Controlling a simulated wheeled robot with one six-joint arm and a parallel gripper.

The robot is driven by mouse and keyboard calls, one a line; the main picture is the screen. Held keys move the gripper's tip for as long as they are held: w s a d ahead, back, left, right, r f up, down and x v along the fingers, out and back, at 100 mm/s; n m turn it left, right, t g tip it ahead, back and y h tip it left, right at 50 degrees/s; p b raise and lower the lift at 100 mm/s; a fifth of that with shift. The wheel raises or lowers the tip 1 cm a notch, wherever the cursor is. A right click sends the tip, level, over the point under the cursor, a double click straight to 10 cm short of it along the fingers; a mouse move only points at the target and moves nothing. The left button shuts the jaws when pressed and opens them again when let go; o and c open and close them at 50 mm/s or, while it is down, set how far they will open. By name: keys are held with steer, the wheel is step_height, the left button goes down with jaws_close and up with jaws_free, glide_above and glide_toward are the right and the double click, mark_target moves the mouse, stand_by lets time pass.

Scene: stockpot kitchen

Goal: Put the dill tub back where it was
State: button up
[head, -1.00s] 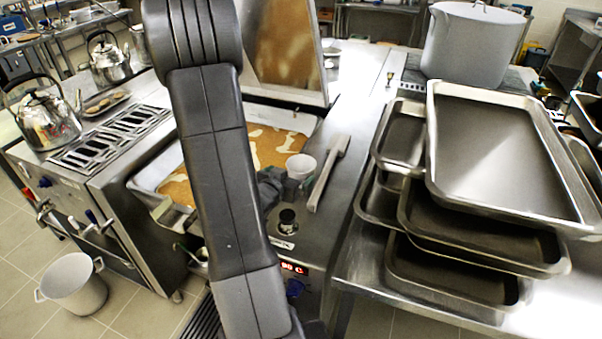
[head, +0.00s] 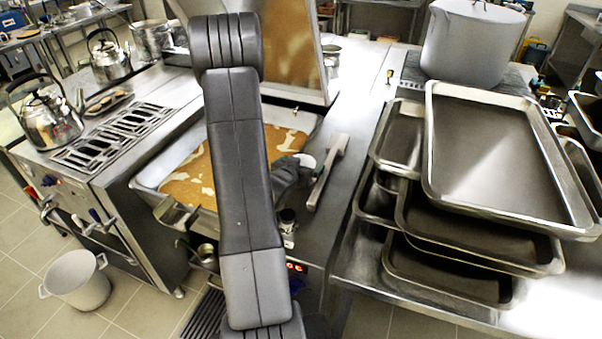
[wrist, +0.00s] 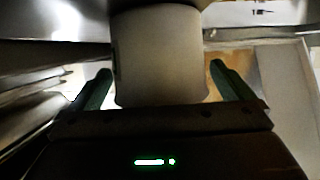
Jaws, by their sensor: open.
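The dill tub (wrist: 160,55), a plain pale round tub, fills the upper middle of the wrist view. It stands upright between the two green-edged fingers of my gripper (wrist: 162,80). The fingers are spread, with a gap showing on each side of the tub. In the head view my gripper (head: 302,168) is over the steel strip by the right edge of the tilting pan (head: 165,170). There the tub is mostly or wholly hidden behind the gripper. I cannot tell what lies beneath the tub.
A long grey-handled tool (head: 327,172) lies just right of my gripper. Stacked steel trays (head: 500,150) crowd the right counter, with a big stockpot (head: 472,45) behind. The pan's raised lid (head: 292,50) stands at the back. Kettles (head: 48,115) stand at the left.

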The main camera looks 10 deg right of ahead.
steer(key=c, duration=1.1)
steer(key=shift+o, duration=0.2)
steer(key=shift+r, duration=0.15)
